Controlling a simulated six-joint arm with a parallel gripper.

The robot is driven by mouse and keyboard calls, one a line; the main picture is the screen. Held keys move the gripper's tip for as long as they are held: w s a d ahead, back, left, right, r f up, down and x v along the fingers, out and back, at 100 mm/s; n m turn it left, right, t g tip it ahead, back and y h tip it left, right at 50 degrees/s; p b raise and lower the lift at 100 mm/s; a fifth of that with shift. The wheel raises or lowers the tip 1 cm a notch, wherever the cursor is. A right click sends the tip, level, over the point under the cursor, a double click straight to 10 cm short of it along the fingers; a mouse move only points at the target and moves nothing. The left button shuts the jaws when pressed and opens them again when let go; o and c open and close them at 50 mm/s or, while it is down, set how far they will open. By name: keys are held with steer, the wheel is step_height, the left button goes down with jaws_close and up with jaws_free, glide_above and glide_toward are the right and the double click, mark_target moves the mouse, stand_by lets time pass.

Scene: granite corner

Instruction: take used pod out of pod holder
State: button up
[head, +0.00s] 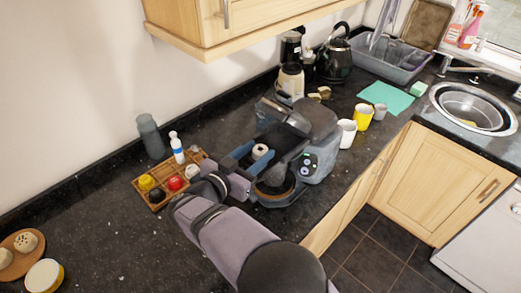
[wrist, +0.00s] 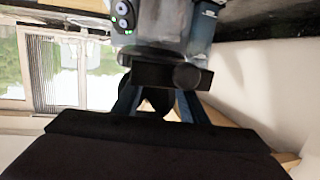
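The coffee machine (head: 318,150) stands on the dark counter, grey-blue with a lit button panel, which also shows at the top of the wrist view (wrist: 122,12). A dark part that looks like the pod holder (head: 288,136) sits at its front; a black block with a round end (wrist: 187,75) shows in the wrist view. My gripper (head: 264,151) is at the machine's front, its two blue fingers apart. A small pale round thing (head: 260,151), possibly the used pod, shows between the fingers; I cannot tell whether they touch it.
A wooden tray (head: 160,207) with several coloured pods lies left of the machine. White (head: 347,133) and yellow (head: 363,117) cups stand to its right. The left counter is mostly clear.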

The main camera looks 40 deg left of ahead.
mark_target(254, 161)
steer(key=c, duration=0.7)
steer(key=shift+o, duration=0.2)
steer(key=shift+r, duration=0.2)
step_height(254, 161, up, 2)
steer(key=shift+r+p, duration=0.15)
steer(key=shift+p, duration=1.1)
steer(key=shift+c, duration=0.2)
steer(key=shift+s+r+p, duration=0.45)
steer(key=shift+r+p, duration=0.1)
steer(key=shift+p, duration=0.1)
steer(key=f+p+v, duration=0.2)
steer(key=f+v, duration=0.1)
steer(key=v, duration=1.4)
steer(key=shift+s+d+f, duration=0.15)
steer(key=shift+s+f, duration=0.05)
